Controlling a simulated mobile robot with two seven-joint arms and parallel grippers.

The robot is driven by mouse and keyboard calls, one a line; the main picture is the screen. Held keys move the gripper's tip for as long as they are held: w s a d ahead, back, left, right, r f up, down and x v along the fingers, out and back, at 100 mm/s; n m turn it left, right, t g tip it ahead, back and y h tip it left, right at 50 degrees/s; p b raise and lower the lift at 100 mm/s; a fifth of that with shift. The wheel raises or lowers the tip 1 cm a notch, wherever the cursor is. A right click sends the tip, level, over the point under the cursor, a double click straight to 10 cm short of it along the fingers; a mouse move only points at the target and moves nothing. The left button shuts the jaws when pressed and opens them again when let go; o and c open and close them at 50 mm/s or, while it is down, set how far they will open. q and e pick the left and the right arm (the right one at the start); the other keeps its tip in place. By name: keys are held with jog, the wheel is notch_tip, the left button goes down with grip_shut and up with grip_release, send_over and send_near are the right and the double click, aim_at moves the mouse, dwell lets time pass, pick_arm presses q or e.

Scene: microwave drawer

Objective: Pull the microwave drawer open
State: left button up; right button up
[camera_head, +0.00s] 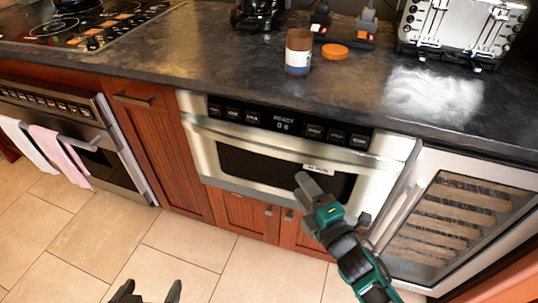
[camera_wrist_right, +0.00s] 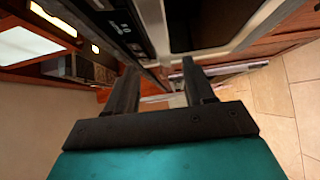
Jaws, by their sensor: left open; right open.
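The microwave drawer (camera_head: 268,160) is set in the cabinet under the counter and looks closed, its face flush with the front. Its silver handle bar (camera_head: 225,133) runs across the front below the control panel (camera_head: 287,122). My right gripper (camera_wrist_right: 160,75) is open in the wrist view, with the silver drawer front and dark window (camera_wrist_right: 205,25) just beyond its fingers. In the head view my right arm is in front of the drawer's lower right; its fingers are hard to make out there. My left gripper (camera_head: 148,289) is open and empty, low over the floor, away from the drawer.
A wine cooler (camera_head: 455,215) with its door frame stands right of the drawer, close to my right arm. An oven (camera_head: 75,130) with towels is at left. A jar (camera_head: 298,52), orange lid (camera_head: 335,51) and toaster (camera_head: 462,30) are on the counter. The tiled floor is clear.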

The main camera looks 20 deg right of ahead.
aim_at(278, 154)
jog(key=w, duration=0.4)
jog(key=w+a, duration=0.1)
jog(key=w, duration=0.3)
jog(key=w+a+b, duration=0.1)
jog(key=w, duration=0.3)
jog(key=shift+w+a, duration=0.25)
jog(key=shift+w, duration=0.1)
grip_shut()
